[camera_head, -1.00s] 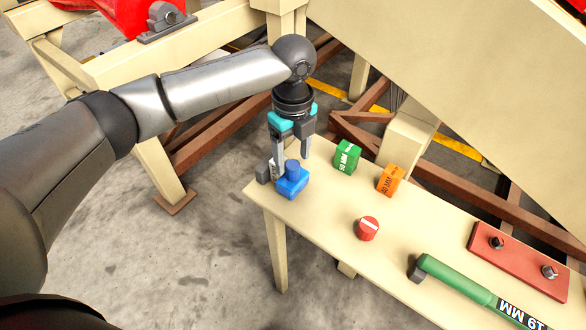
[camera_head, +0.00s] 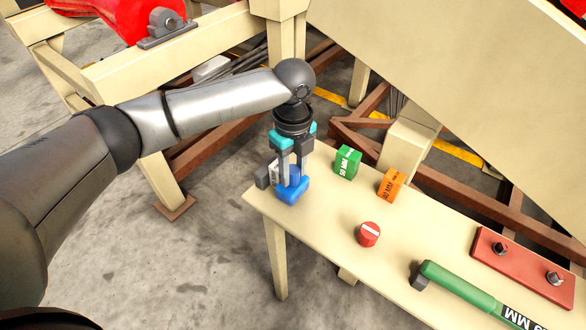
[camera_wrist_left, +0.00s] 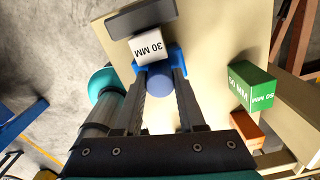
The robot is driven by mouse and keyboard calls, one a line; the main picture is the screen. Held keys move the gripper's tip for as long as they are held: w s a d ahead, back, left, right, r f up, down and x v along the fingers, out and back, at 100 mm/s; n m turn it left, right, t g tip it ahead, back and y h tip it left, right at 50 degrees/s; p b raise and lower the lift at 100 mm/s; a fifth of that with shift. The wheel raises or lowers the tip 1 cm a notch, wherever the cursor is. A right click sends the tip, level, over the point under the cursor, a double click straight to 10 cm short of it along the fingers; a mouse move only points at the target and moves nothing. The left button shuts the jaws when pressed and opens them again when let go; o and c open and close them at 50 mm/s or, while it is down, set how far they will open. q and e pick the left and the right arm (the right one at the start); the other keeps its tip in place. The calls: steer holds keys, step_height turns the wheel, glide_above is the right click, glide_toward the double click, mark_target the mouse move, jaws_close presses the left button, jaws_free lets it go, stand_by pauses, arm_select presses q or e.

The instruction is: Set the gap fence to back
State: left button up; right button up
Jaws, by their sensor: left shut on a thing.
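The gap fence is a blue block (camera_head: 292,193) with a round blue knob (camera_head: 294,173), at the left end of the cream table. In the left wrist view the knob (camera_wrist_left: 159,83) stands between my fingers, with the blue block (camera_wrist_left: 178,55) beyond it. My left gripper (camera_head: 292,180) points down and is shut on the knob. A white block marked 30 MM (camera_wrist_left: 149,47) sits between the fence and a dark grey block (camera_wrist_left: 140,18). In the head view the fingers partly hide the white block. My right gripper is not in view.
On the table (camera_head: 325,208) stand a green 50 MM block (camera_head: 347,162), an orange block (camera_head: 391,184) and a red knob with a white line (camera_head: 368,234). A green-handled tool (camera_head: 460,286) and a red plate with two dark knobs (camera_head: 520,265) lie at the right.

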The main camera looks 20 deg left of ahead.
arm_select(q)
jaws_close()
stand_by(0.8)
